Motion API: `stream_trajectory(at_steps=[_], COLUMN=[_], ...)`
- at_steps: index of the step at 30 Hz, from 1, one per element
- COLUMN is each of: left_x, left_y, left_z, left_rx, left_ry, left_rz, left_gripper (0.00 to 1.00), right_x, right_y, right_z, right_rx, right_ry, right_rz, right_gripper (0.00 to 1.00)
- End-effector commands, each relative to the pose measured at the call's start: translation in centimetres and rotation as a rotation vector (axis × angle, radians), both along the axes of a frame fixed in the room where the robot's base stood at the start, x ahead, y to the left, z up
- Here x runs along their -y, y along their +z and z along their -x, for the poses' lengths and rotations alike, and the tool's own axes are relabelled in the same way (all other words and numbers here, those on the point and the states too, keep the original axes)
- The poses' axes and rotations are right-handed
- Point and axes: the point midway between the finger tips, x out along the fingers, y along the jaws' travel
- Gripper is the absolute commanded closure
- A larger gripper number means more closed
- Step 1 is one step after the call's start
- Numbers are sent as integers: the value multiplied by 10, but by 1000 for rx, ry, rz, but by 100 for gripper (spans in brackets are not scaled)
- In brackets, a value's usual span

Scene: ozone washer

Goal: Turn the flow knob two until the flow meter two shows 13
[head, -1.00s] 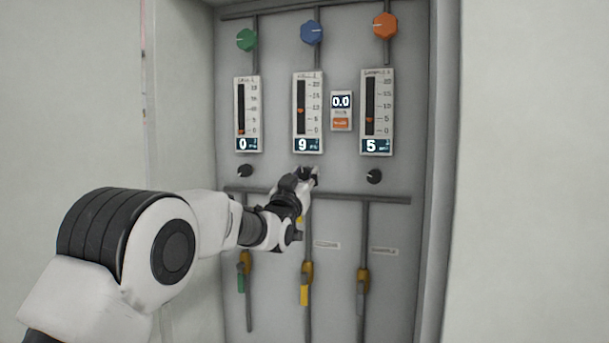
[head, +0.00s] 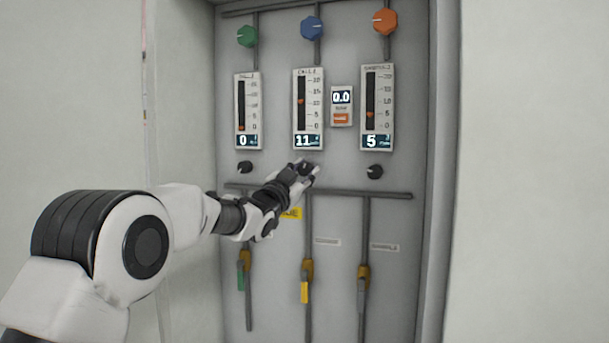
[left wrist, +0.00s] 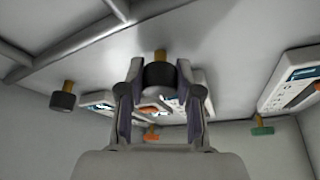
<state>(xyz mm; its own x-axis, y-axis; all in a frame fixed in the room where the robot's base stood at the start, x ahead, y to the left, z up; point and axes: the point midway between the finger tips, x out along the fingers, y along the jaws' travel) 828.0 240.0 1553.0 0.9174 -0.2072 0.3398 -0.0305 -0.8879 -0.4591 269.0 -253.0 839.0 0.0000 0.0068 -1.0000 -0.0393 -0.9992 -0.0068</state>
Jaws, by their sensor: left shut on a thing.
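The middle flow meter (head: 308,108), taken as flow meter two, shows 11 on its display in the head view, with an orange marker partway up its scale. The dark flow knob (head: 305,167) below it is largely covered by my left gripper (head: 304,170). In the left wrist view the knob (left wrist: 160,76) sits between both fingers of my left gripper (left wrist: 160,95), which is shut on it. My right gripper is not in view.
The left meter (head: 247,110) reads 0 and the right meter (head: 377,107) reads 5. Their black knobs, left (head: 245,167) and right (head: 375,171), flank my gripper. Pipes with a green valve handle (head: 240,277) and a yellow one (head: 304,292) run below. Cabinet walls bound both sides.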

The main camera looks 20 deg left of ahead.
Motion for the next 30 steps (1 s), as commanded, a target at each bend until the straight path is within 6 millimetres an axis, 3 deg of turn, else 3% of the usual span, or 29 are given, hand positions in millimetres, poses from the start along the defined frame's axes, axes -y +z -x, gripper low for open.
stream_trajectory(at_steps=[15,30], left_x=[-1,-1], left_y=[5,3], left_z=[0,0], left_rx=[17,20], left_ry=[0,1], left_rz=[-386,-474], left_gripper=[100,100], right_x=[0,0], right_y=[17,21], right_z=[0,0], right_rx=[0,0], right_ry=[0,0], right_rz=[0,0], right_gripper=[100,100])
